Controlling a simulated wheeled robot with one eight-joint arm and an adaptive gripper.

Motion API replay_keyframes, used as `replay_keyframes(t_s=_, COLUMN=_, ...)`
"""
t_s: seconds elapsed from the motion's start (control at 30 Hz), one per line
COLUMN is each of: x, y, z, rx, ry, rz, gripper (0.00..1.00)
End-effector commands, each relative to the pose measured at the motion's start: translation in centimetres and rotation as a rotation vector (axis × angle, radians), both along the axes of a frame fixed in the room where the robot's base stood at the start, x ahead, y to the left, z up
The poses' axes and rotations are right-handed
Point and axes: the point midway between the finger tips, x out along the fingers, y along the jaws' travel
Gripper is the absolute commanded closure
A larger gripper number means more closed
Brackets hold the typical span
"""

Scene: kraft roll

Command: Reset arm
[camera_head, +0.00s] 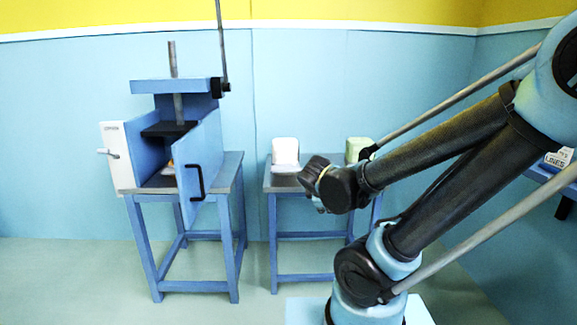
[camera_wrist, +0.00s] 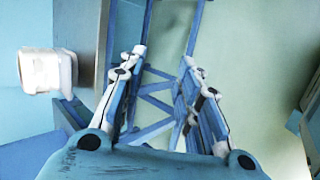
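My gripper (camera_wrist: 163,56) shows in the wrist view with its two fingers spread apart. Nothing is held between them; blue table legs and floor show through the gap. In the head view my arm reaches in from the right, and its dark wrist end is in front of the middle table. The fingers are mostly hidden there behind the wrist.
A blue press cabinet (camera_head: 210,150) stands on a blue table at left, its door open, with a small orange thing inside. A white container (camera_head: 285,152) and a partly hidden green one (camera_head: 358,148) stand on the middle table (camera_head: 283,185). Another table is at far right.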

Motion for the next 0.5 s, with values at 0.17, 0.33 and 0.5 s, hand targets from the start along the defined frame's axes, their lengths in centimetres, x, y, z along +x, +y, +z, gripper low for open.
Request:
replay_keyframes(t_s=0.17, x=-2.6, y=-3.7, z=-1.3, rx=0.179, ry=0.076, rz=-0.264, gripper=0.69)
replay_keyframes(t_s=0.33, x=-5.5, y=-5.9, z=-2.3, rx=0.350, ry=0.138, rz=-0.516, gripper=0.69)
replay_keyframes(t_s=0.5, x=-8.7, y=-7.1, z=-3.0, rx=0.518, ry=0.192, rz=-0.769, gripper=0.69)
